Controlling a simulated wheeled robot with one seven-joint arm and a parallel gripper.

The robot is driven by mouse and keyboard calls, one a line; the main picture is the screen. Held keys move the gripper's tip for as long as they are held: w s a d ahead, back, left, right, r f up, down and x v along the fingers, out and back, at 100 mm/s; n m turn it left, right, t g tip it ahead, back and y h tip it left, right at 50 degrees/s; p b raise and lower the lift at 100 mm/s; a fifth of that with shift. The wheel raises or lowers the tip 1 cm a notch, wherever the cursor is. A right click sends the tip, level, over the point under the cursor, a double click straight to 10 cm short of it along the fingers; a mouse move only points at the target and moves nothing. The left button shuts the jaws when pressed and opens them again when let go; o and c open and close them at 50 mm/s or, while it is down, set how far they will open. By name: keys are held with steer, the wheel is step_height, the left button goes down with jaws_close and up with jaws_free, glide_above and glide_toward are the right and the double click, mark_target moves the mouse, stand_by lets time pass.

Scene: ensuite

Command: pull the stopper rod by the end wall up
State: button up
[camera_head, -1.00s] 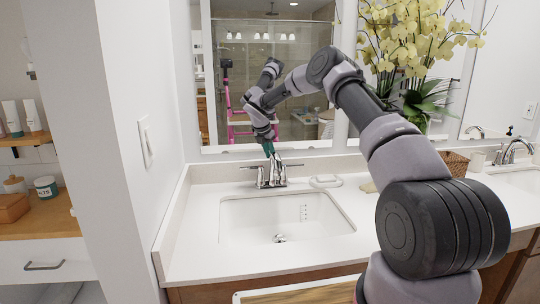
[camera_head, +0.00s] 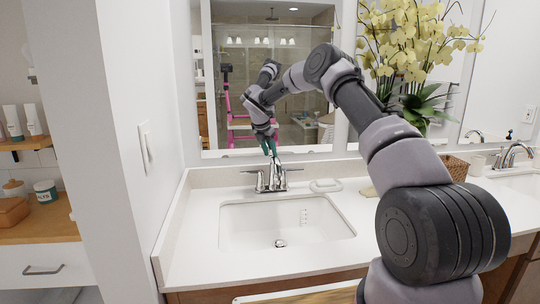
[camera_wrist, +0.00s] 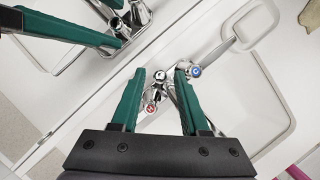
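The chrome faucet (camera_head: 271,181) stands at the back of the near sink, by the end wall. In the wrist view its handles show a red mark (camera_wrist: 150,106) and a blue mark (camera_wrist: 195,72). A small round chrome knob (camera_wrist: 160,75), likely the stopper rod's top, shows between the fingertips. My gripper (camera_wrist: 161,70) is open, its green fingers on either side of that knob; I cannot tell whether either touches it. In the head view my gripper (camera_head: 268,147) points down just above the faucet. The drain stopper (camera_head: 280,243) sits in the sink (camera_head: 250,226).
The end wall (camera_head: 150,200) is close on the left. A mirror (camera_head: 290,90) stands behind the faucet and shows reflections. A white soap dish (camera_head: 326,185) lies right of the faucet. A woven basket (camera_head: 455,165) and yellow flowers (camera_head: 410,45) stand farther right.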

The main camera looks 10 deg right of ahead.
stand_by(0.3)
steer(key=v, duration=1)
steer(key=shift+r, duration=0.3)
steer(key=shift+s+a, duration=0.1)
steer(key=shift+s, duration=0.1)
steer(key=s+d+r+m+t+y, duration=0.1)
steer(key=s+d+r+m, duration=0.2)
steer(key=s+r+m, duration=0.6)
steer(key=s+d+r+m+y, duration=0.1)
steer(key=s+d+r+m, duration=0.3)
steer(key=s+r, duration=0.85)
steer(key=s+d+f+m+t+y, duration=0.1)
steer(key=s+f+m, duration=0.1)
steer(key=s+m, duration=0.7)
steer(key=s+d+f+m+t+y, duration=0.1)
steer(key=s+m, duration=0.8)
steer(key=s, duration=1)
steer(key=shift+s+d+f+t+y, duration=0.2)
steer(key=shift+s+f+t+y, duration=0.1)
steer(key=shift+f+t+y, duration=0.25)
